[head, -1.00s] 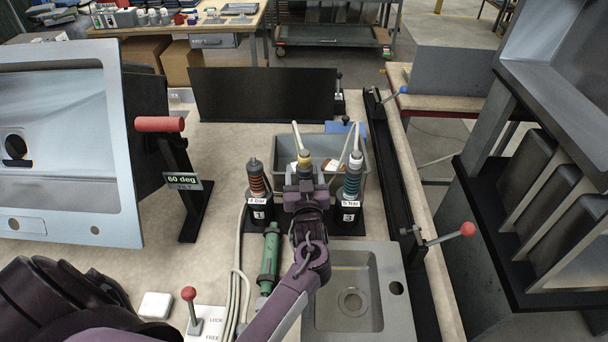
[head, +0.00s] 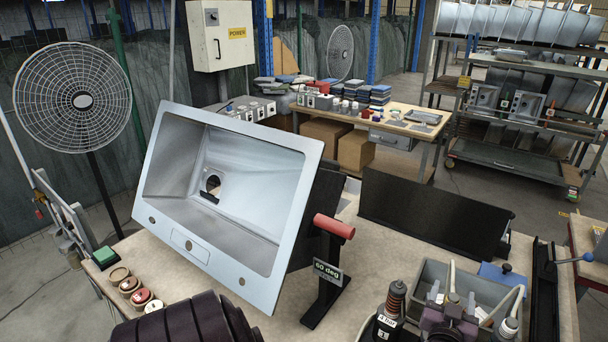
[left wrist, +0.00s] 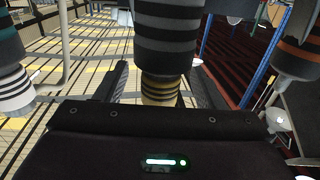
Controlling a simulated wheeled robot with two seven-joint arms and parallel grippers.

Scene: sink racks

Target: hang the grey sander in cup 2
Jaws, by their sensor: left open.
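The grey sander (left wrist: 167,35) shows in the left wrist view as a dark grey body with black bands and a yellow-ringed neck. In the head view only its light hose end (head: 453,297) shows clearly, above my left gripper (head: 449,318). My left gripper is open, its two fingers (left wrist: 160,88) on either side of the yellow-ringed neck. I cannot tell whether they touch it. The sander stands in the middle place, between two other tools. Cup 2 itself is hidden behind my gripper and the frame's lower edge. My right gripper is not in view.
An orange-ringed tool (head: 396,300) stands left of my gripper, and another tool (head: 508,326) stands right. A grey bin (head: 430,275) is behind. A tilted steel sink (head: 225,190) and a red-handled clamp (head: 333,227) stand left on the bench.

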